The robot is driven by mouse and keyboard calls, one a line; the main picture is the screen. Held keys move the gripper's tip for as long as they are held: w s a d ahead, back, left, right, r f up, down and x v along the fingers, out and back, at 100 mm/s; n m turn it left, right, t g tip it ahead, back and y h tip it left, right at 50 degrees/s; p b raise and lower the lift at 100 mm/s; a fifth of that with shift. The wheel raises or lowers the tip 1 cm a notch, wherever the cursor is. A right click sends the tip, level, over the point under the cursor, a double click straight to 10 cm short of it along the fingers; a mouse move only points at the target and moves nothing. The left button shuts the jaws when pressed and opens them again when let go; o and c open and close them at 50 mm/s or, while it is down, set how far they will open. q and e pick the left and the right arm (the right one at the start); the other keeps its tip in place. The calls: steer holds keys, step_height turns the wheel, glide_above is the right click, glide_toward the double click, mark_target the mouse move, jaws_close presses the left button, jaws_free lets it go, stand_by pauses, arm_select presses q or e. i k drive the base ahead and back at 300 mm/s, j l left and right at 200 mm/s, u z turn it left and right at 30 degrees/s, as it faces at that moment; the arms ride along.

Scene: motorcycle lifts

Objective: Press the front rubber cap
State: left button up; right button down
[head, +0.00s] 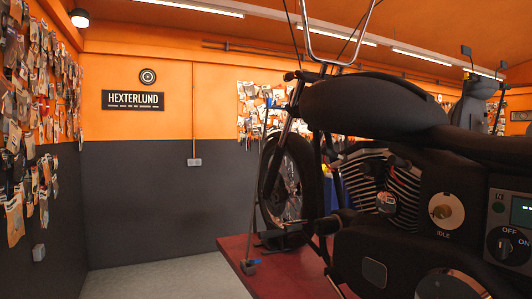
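A black motorcycle (375,105) fills the right half of the head view. It stands on a dark red lift platform (250,240), its front wheel (290,185) toward the left. No part can be made out clearly as the front rubber cap. A small round part (386,202) sits on the finned engine (370,180). A round knob (446,211) is on a side panel marked IDLE. Neither of my grippers is in view.
A panel with an OFF/ON switch (505,243) and a small screen is at the right edge. A small grey block (250,266) is at the platform's left edge. Grey floor (165,280) is clear on the left. Walls hold hanging packages (40,110) and a HEXTERLUND sign (133,100).

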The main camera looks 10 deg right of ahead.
mark_target(327, 152)
steer(key=i+u, duration=0.5)
steer(key=i, duration=0.5)
steer(key=l, duration=0.05)
